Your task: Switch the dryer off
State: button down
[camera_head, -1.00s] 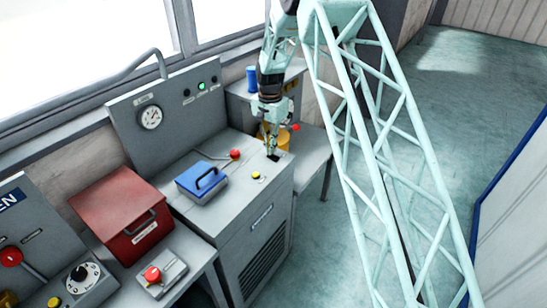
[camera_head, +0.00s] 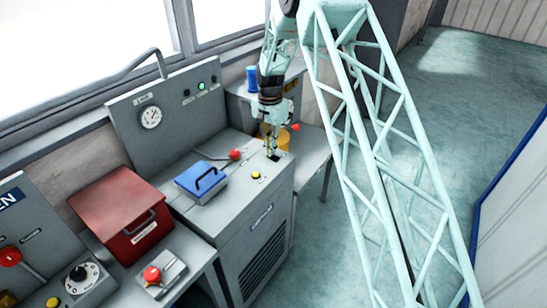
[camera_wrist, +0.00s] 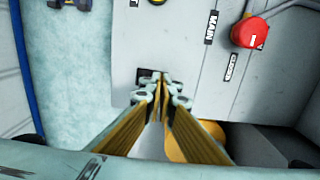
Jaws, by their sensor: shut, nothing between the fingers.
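The dryer is most likely the grey cabinet (camera_head: 250,205) with a gauge panel (camera_head: 165,110) and a lit green lamp (camera_head: 201,86). Its top bears a lever with a red knob (camera_head: 235,154), a yellow button (camera_head: 256,175) and a small black fitting (camera_head: 275,158) near the far right corner. My gripper (camera_head: 272,153) is shut and empty, pointing down close over the black fitting. In the wrist view, the closed fingertips (camera_wrist: 161,82) partly cover that black fitting (camera_wrist: 146,75); contact cannot be told.
A red box (camera_head: 120,210) and another red knob (camera_head: 152,274) are to the left. A blue cylinder (camera_head: 252,78) and a yellow object (camera_head: 284,141) are behind my gripper. Open floor is to the right.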

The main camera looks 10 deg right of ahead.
jog(key=shift+f, duration=0.3)
dwell(0.4)
jog(key=shift+r, duration=0.1)
jog(key=shift+r+p, duration=1.15)
jog(key=shift+r, duration=2.3)
